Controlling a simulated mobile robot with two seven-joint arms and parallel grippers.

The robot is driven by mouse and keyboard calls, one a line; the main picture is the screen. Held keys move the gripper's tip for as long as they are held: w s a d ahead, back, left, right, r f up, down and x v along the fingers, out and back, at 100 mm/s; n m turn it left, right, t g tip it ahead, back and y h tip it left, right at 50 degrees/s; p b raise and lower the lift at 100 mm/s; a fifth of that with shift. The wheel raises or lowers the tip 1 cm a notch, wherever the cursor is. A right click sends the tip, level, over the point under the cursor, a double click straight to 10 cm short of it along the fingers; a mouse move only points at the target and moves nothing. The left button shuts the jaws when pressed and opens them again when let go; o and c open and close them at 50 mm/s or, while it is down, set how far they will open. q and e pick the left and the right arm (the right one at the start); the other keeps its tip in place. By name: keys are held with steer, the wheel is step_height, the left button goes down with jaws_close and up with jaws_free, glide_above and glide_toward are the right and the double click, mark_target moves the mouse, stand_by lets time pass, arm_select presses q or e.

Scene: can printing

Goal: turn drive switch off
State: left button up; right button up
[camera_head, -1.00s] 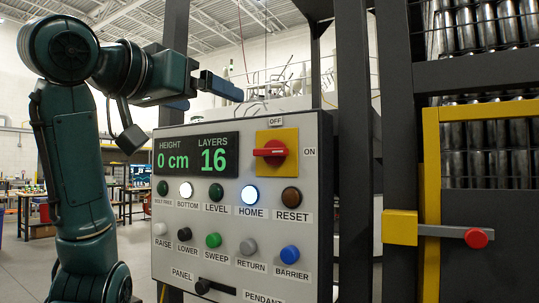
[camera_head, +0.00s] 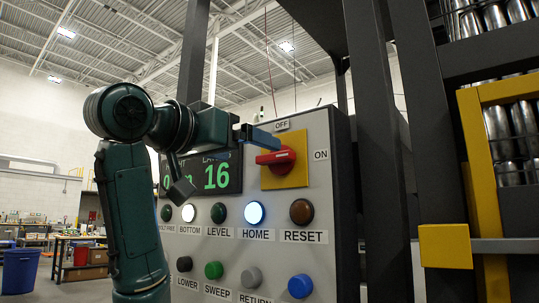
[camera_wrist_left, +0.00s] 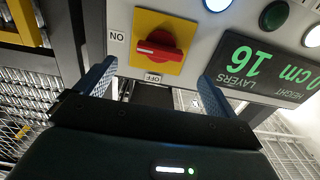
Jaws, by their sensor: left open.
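The drive switch is a red rotary handle (camera_head: 275,157) on a yellow plate (camera_head: 291,177), high on the grey panel. Its handle lies horizontal, in line with the ON label (camera_head: 321,155); the OFF label (camera_head: 282,125) is above. My left gripper (camera_head: 258,137) is at the switch's upper left in the head view, its blue finger overlapping the plate's edge. In the left wrist view the handle (camera_wrist_left: 160,46) appears upside down, beyond and between the two spread fingers of the open, empty gripper (camera_wrist_left: 152,82). Contact is not visible. My right gripper is out of view.
The display (camera_head: 222,177) reads 16 and is partly hidden by my arm. Several buttons sit below, with a lit HOME button (camera_head: 254,213). Dark posts (camera_head: 378,150) and a yellow block (camera_head: 445,246) stand to the right.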

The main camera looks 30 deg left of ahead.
mark_target(271, 157)
arm_select(q)
steer(key=w, duration=0.5)
steer(key=w+p, duration=0.1)
steer(key=w, duration=0.1)
steer(key=shift+w+d, duration=0.3)
steer(key=shift+w, duration=0.05)
steer(key=shift+c, duration=0.3)
steer(key=c, duration=0.9)
